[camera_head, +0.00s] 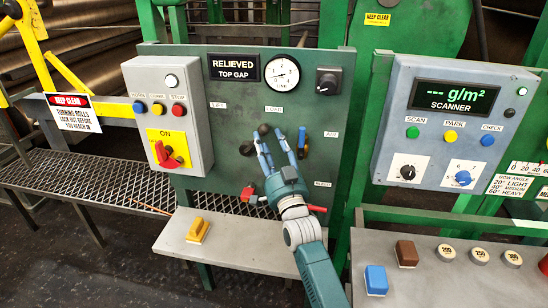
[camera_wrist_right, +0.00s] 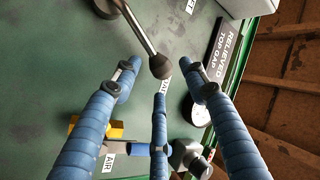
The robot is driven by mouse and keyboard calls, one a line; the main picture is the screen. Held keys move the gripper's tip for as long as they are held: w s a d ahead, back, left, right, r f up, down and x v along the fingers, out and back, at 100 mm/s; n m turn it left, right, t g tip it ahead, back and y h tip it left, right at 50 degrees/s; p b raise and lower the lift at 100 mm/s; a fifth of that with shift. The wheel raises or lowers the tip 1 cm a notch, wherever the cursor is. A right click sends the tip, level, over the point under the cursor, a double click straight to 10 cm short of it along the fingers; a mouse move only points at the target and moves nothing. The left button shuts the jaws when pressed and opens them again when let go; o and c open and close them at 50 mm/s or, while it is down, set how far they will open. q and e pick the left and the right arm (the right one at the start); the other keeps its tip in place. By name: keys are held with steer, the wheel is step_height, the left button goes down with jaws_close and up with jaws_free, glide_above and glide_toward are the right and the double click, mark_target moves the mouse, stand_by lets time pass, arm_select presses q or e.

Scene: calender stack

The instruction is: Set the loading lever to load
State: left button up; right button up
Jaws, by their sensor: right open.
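The loading lever (camera_head: 247,148) is on the green panel, with a dark ball knob (camera_head: 263,129) at its upper right end. It leans up toward the LOAD label (camera_head: 274,109); the LIFT label (camera_head: 218,105) is to the left. In the right wrist view the lever's shaft (camera_wrist_right: 138,34) ends in the knob (camera_wrist_right: 160,67), which partly covers a label. My right gripper (camera_head: 279,140) is open, its blue fingers reaching up beside the knob. In the wrist view the fingertips (camera_wrist_right: 165,70) are spread around the knob; contact cannot be told. My left gripper is not in view.
A gauge (camera_head: 282,74) and the RELIEVED TOP GAP sign (camera_head: 234,67) are above the lever. A switch box (camera_head: 172,110) stands at the left and a scanner box (camera_head: 450,120) at the right. A grey shelf (camera_head: 235,250) projects below the panel.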

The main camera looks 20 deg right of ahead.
steer(key=v, duration=0.6)
steer(key=shift+s, duration=0.4)
steer(key=shift+f, duration=0.1)
